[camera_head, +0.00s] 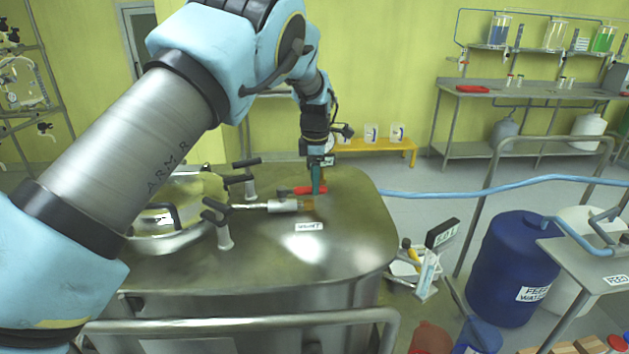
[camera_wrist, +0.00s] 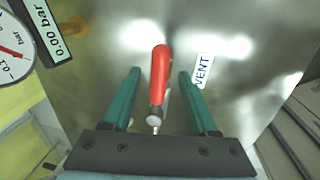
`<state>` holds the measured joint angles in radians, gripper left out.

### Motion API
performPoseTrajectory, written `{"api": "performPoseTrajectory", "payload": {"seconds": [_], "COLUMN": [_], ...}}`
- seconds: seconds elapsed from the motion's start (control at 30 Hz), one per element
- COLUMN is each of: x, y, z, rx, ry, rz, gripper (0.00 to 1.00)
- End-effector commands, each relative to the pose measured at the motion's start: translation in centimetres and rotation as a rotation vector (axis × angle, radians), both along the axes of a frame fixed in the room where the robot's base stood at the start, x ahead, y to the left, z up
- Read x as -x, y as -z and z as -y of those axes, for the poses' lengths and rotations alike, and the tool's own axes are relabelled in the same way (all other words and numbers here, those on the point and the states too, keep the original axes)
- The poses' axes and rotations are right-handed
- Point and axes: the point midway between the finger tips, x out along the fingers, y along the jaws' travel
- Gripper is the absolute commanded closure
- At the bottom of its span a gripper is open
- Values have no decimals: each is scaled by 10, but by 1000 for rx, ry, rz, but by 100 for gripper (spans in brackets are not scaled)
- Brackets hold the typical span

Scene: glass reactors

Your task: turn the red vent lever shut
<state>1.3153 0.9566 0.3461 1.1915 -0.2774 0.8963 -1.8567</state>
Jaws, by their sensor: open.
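The red vent lever (camera_wrist: 159,75) lies between the two green fingers of my gripper (camera_wrist: 158,82) in the wrist view, with a visible gap on each side. The gripper is open. In the head view, the red lever (camera_head: 302,190) sits on top of the steel vessel (camera_head: 350,235), and my gripper (camera_head: 317,190) points down at it from above, hiding part of it. A white VENT label (camera_wrist: 203,71) lies to the right of the lever in the wrist view. Whether a finger touches the lever cannot be told.
A pressure gauge (camera_wrist: 12,48) and a 0.00 bar display (camera_wrist: 48,30) show at the upper left of the wrist view. Black-handled clamps (camera_head: 238,180) and a round hatch (camera_head: 170,240) stand left of the lever. A blue drum (camera_head: 515,265) stands on the floor at right.

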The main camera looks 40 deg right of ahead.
Motion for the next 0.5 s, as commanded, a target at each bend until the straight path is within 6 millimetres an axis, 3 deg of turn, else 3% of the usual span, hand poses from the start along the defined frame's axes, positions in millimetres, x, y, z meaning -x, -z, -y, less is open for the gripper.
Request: {"api": "performPoseTrajectory", "payload": {"seconds": [0.2,0.5], "x": [-3,-3], "y": [18,21], "z": [2,2], "rx": [0,1], "ry": [0,1], "rz": [0,0], "gripper": [40,40]}}
